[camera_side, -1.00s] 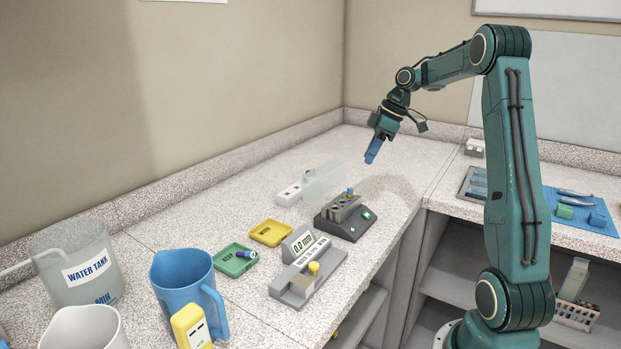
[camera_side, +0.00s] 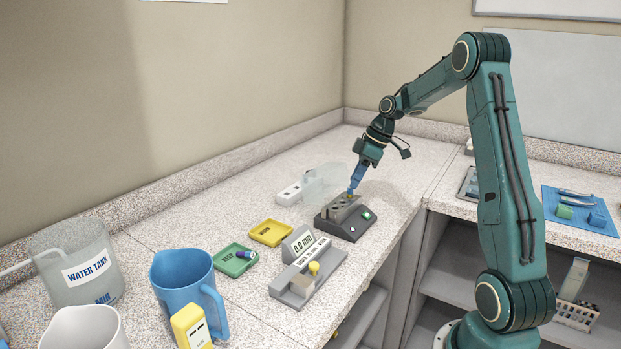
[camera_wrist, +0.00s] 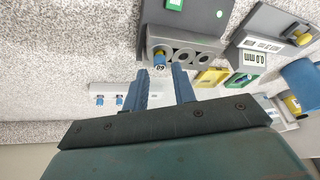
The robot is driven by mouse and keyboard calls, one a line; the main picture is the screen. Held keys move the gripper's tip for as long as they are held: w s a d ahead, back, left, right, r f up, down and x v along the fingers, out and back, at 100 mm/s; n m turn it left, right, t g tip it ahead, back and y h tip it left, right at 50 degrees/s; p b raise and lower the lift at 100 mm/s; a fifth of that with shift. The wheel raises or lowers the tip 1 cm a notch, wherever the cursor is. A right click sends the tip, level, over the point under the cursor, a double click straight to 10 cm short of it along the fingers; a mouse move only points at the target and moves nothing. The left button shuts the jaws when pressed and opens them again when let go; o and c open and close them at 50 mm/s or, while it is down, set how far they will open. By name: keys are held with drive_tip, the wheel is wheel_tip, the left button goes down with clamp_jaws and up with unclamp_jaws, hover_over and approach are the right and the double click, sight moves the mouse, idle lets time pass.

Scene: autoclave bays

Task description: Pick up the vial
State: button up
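A small vial (camera_wrist: 159,57) with a round marking stands in an end hole of the grey rack (camera_wrist: 205,48) in the wrist view. In the side view it is mostly hidden by my gripper (camera_side: 353,187), at the back end of the rack (camera_side: 343,211). In the wrist view my gripper (camera_wrist: 160,73) is open, its two blue fingers apart. The vial appears just beyond the fingertips, in line with the gap between them. I cannot tell whether the fingers touch it. Another vial (camera_side: 246,254) with a purple end lies on the green tray (camera_side: 232,266).
The rack sits on a dark device with a green button (camera_side: 366,216). A yellow tray (camera_side: 271,233) and a grey gauge (camera_side: 300,271) are nearby. A clear panel (camera_side: 322,180) stands behind. A blue jug (camera_side: 181,283) and a water tank (camera_side: 76,266) are front left.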

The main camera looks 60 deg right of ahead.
sight(350, 196)
drive_tip(key=shift+x, duration=1.25)
clamp_jaws()
